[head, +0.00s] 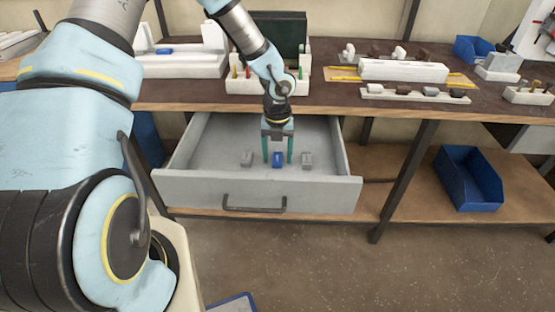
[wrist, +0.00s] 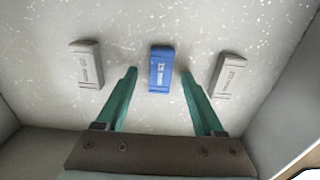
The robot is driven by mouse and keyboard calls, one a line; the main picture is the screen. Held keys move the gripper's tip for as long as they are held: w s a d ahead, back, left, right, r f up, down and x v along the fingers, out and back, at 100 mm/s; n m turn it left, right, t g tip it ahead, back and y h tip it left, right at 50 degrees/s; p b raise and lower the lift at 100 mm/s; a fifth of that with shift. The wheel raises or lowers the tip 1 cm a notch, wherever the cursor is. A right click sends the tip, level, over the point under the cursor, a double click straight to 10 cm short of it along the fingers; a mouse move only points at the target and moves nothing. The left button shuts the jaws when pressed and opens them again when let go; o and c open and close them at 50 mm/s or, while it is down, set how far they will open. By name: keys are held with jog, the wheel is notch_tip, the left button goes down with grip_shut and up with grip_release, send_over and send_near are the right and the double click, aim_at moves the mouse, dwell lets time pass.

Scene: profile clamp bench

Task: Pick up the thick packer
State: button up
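Three small packers lie in a row on the floor of the open grey drawer (head: 215,187): a grey one (head: 247,158) on the left, a blue one (head: 278,161) in the middle and a grey one (head: 307,159) on the right. The wrist view also shows the left grey packer (wrist: 87,64), the blue packer (wrist: 161,68) and the right grey packer (wrist: 230,76). Their printed marks are too small to read surely, so I cannot tell from them which is thick. My gripper (head: 278,155) points down into the drawer, open and empty, its green fingers on either side of the blue packer, with gaps showing.
The drawer walls surround the packers closely, with the front wall and handle (head: 254,205) nearest me. The bench top (head: 330,100) overhangs behind, carrying a white fixture (head: 403,70) and several small parts. A blue bin (head: 468,180) stands on the lower shelf.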

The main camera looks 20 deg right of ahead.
grip_shut()
dwell(0.3)
jog(key=shift+r, duration=0.1)
